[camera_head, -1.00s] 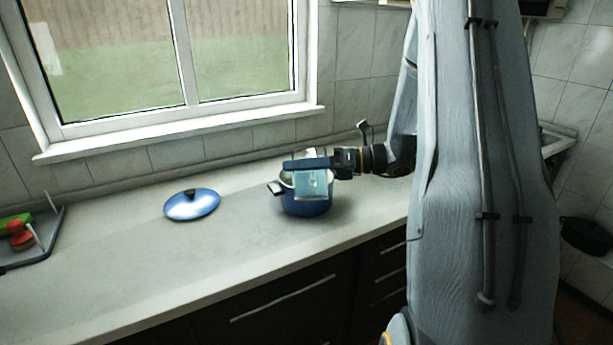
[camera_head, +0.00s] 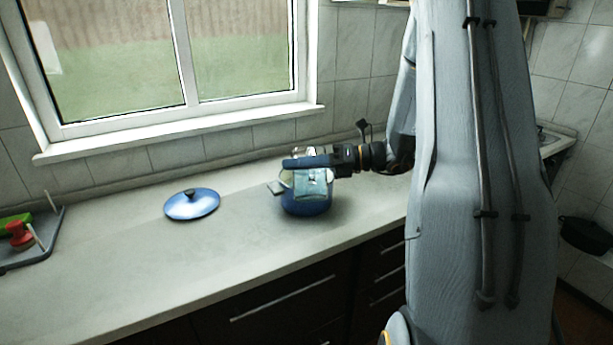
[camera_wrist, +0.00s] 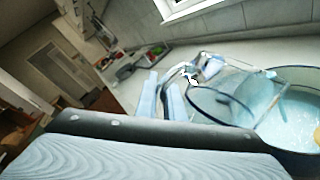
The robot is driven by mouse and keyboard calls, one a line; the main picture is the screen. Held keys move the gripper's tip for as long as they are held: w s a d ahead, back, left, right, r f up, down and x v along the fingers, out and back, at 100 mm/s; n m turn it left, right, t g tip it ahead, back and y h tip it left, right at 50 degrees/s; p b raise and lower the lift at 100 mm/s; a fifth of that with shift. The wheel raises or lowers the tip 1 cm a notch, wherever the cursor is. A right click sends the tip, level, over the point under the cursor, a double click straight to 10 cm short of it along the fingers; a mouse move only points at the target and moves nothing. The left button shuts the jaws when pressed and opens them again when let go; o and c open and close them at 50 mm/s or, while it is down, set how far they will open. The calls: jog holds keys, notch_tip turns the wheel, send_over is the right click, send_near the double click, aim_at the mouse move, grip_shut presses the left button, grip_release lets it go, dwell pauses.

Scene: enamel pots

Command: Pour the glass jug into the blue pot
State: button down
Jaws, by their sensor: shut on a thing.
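The blue pot (camera_head: 306,207) stands open on the worktop below my gripper, its front wall showing. The glass jug (camera_head: 314,184) is clear and bluish, held tilted over the pot's mouth; its outline partly blends with the pot. My gripper (camera_head: 305,162) is shut on the jug. In the wrist view my gripper's pale fingers (camera_wrist: 160,97) are at the jug's handle, and the glass jug (camera_wrist: 212,106) shows its rim towards the blue pot (camera_wrist: 292,158) at right. Pale blue liquid shows there; I cannot tell exactly how much lies in the pot.
The blue lid (camera_head: 192,205) with a dark knob lies on the worktop (camera_head: 150,265) left of the pot. A grey tray (camera_head: 45,240) with a red-topped brush (camera_head: 20,236) is at the far left. The window wall is behind; worktop between tray and lid is clear.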

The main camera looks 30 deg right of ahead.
jog(key=shift+w+d+r+m, duration=0.2)
jog(key=shift+w+r+m, duration=0.15)
jog(key=shift+m, duration=0.35)
dwell(1.9)
jog(key=shift+w+d+r+m+g, duration=0.15)
jog(key=shift+w+m+g, duration=0.1)
jog(key=shift+w+m, duration=0.2)
jog(key=shift+w+d+f+m+g, duration=0.15)
jog(key=shift+w+m+g, duration=0.1)
jog(key=shift+w+m, duration=0.2)
dwell(3.4)
